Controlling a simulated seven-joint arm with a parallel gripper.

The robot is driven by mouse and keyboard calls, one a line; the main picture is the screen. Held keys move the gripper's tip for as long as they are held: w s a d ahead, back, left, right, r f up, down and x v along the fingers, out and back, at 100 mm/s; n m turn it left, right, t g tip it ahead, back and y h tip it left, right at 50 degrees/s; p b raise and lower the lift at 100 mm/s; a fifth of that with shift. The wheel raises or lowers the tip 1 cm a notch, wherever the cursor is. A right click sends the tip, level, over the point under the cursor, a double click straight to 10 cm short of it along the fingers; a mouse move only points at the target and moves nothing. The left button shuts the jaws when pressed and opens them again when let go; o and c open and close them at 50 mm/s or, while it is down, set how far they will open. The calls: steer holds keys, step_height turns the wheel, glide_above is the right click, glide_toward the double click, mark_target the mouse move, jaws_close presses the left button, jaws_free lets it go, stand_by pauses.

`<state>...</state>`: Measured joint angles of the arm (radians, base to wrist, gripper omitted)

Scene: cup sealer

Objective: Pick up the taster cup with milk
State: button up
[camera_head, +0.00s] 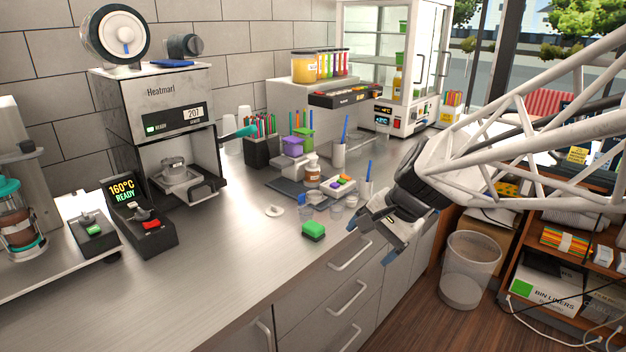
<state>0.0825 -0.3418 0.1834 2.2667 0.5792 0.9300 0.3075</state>
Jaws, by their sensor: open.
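Several small clear taster cups stand close together near the counter's front edge, among them one cup (336,212) and another (307,212). They are too small in this view to tell which holds milk. My gripper (370,243) comes in from the right and is open, with nothing visible between its fingers. It hangs by the counter's front edge, just right of the cups and apart from them as far as I can tell.
A green sponge (313,231) lies in front of the cups, with a white disc (274,211) to its left. Behind are a holder with a blue stick (366,189), a small tray with coloured pieces (341,184) and a jar (313,168). The counter's left front (215,265) is clear.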

steer(key=w+f+m+y, duration=0.15)
steer(key=w+m, duration=0.25)
steer(key=w, duration=0.6)
steer(key=m+t+y, duration=0.3)
steer(key=m+t, duration=0.4)
steer(key=m, duration=0.8)
glide_toward(352, 194)
steer(key=shift+s+a, duration=0.3)
steer(key=shift+a, duration=0.55)
steer(key=shift+a, duration=0.1)
steer(key=shift+x, duration=1.2)
steer(key=shift+a, duration=0.15)
steer(key=shift+x, duration=2.55)
